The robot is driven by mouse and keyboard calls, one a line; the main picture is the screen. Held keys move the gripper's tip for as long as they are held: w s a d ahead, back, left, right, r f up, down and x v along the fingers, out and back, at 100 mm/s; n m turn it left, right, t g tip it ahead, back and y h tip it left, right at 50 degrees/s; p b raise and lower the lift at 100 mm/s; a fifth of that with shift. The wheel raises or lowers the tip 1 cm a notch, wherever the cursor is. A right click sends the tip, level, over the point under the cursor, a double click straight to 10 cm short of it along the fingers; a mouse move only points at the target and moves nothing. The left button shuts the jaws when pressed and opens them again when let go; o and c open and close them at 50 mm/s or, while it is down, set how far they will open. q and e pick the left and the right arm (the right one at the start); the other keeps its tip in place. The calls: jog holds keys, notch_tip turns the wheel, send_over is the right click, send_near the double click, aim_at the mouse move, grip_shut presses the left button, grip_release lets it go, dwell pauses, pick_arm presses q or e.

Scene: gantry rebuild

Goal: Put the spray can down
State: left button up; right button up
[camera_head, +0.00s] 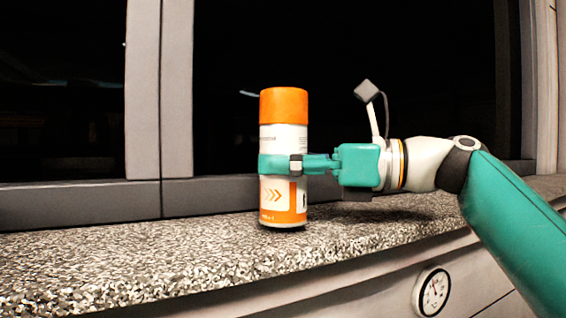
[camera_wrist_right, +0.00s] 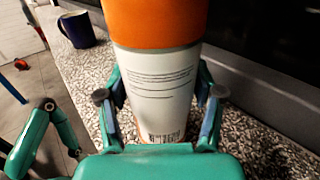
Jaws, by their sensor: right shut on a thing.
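The spray can (camera_head: 284,140) is white with an orange cap and an orange label with chevrons. It stands upright at the granite-look sill (camera_head: 130,255), with a dark shadow at its base; I cannot tell whether it touches or hangs just above. My right gripper (camera_head: 280,165) comes from the right and is shut around the can's middle. In the right wrist view the can (camera_wrist_right: 155,85) fills the centre, with a finger on each side.
Dark window panes and a grey frame (camera_head: 160,90) rise behind the sill. A round gauge (camera_head: 432,291) sits on the front face below. The right wrist view shows a dark blue mug (camera_wrist_right: 78,30) farther along the sill. The sill left of the can is clear in the head view.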

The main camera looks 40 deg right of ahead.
jog(key=shift+f+b, duration=0.5)
jog(key=shift+f, duration=0.1)
jog(key=o, duration=1.6)
jog(key=v, duration=1.1)
jog(key=shift+s+d, duration=0.2)
jog(key=shift+s, duration=0.2)
